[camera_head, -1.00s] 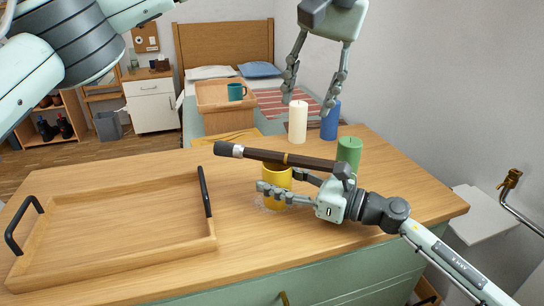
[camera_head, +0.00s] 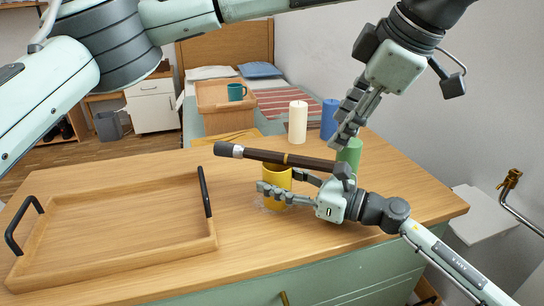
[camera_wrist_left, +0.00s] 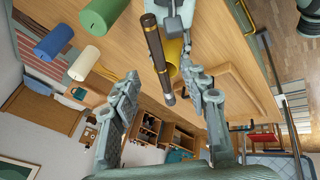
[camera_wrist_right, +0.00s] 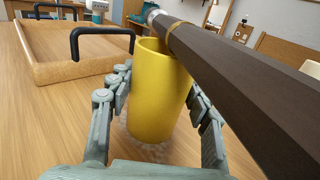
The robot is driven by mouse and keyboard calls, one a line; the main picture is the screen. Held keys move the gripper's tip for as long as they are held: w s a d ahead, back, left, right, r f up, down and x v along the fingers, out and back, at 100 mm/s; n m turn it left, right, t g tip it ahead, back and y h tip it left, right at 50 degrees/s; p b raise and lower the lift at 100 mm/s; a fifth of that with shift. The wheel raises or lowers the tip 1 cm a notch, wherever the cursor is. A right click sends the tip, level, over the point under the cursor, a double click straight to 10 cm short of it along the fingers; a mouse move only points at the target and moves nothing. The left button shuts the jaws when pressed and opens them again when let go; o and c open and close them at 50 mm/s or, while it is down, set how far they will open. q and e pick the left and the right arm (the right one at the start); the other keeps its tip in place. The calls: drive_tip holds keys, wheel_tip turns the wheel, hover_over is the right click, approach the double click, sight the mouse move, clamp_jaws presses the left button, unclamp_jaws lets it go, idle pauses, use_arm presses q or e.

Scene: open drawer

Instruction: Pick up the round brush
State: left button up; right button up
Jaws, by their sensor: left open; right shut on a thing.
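A long dark brown rod (camera_head: 300,160) with a gold band and a pale tip lies slantwise across the top of the yellow cup (camera_head: 277,180). It may be the round brush; no bristles show. My right gripper (camera_head: 278,192) is shut on the yellow cup, its fingers on either side of it in the right wrist view (camera_wrist_right: 160,95). The rod (camera_wrist_right: 245,75) passes over the right-hand finger there. My left gripper (camera_head: 343,132) is open and empty, near the green candle and above the rod's right end. In the left wrist view the rod (camera_wrist_left: 156,50) shows between its fingers.
A wooden tray (camera_head: 110,285) with black handles fills the table's left side. A green candle (camera_head: 350,152), a white candle (camera_head: 298,122) and a blue candle (camera_head: 329,118) stand behind the rod. A box with a teal mug (camera_head: 236,91) stands farther back.

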sight(315, 160)
use_arm(q)
drive_tip(key=shift+w+x, duration=0.15)
drive_tip(key=shift+x, duration=2.7)
drive_tip(key=shift+w+x, duration=0.15)
drive_tip(key=shift+x, duration=2.7)
drive_tip(key=shift+d+r, duration=0.1)
drive_tip(key=shift+d, duration=0.05)
clamp_jaws()
